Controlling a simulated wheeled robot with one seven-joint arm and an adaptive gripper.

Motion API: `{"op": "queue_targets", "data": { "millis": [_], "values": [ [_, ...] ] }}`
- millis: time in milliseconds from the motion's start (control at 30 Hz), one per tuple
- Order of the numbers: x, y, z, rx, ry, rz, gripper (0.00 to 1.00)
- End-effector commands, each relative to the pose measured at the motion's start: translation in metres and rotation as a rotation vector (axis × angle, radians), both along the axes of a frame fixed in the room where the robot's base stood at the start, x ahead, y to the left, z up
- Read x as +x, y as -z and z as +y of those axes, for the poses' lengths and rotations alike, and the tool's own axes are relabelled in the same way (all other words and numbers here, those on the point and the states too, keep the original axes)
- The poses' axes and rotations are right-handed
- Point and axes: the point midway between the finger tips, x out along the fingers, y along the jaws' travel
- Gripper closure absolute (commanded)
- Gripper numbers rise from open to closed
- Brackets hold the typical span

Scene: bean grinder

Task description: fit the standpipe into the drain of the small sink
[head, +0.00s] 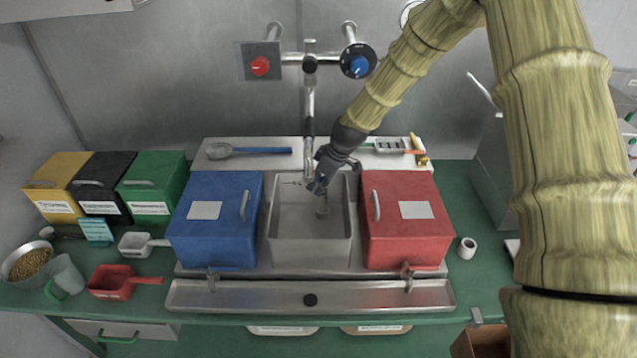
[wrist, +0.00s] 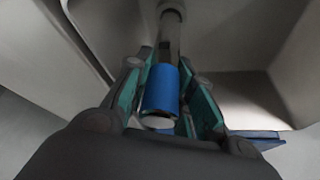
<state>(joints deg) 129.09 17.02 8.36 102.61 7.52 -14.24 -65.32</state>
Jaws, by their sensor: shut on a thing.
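The small sink (head: 283,245) is a grey metal basin in the middle of the counter, between a blue box and a red box. My gripper (head: 320,184) reaches into its back part from the upper right. It is shut on the standpipe (head: 322,207), a grey pipe with a blue sleeve. In the wrist view the blue sleeve (wrist: 161,90) sits between the fingers, and the grey pipe (wrist: 170,38) runs on beyond them. The drain is hidden, so I cannot tell whether the pipe's lower end is in it.
The blue box (head: 213,245) and red box (head: 405,240) stand close on either side of the sink. A tap spout (head: 309,105) hangs behind it, just left of my gripper. A steel trough (head: 230,295) runs along the front. Bins and scoops fill the left.

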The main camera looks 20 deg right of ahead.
Motion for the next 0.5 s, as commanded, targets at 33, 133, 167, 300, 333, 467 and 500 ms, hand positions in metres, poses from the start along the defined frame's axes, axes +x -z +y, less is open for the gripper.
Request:
{"op": "queue_targets", "data": {
  "millis": [33,133,167,300,333,467,500],
  "values": [
    [0.0002,0.0014,0.0001,0.000,0.000,0.000,1.00],
    [0.0002,0.0033,0.0001,0.000,0.000,0.000,1.00],
    [0.0001,0.0039,0.0000,0.000,0.000,0.000,1.00],
    [0.0002,0.0064,0.0001,0.001,0.000,-0.001,1.00],
    [0.0003,0.0070,0.0000,0.001,0.001,0.000,1.00],
    [0.0003,0.0077,0.0001,0.001,0.001,0.000,0.71],
    [0.0003,0.0076,0.0000,0.001,0.001,0.000,0.64]
  ]
}}
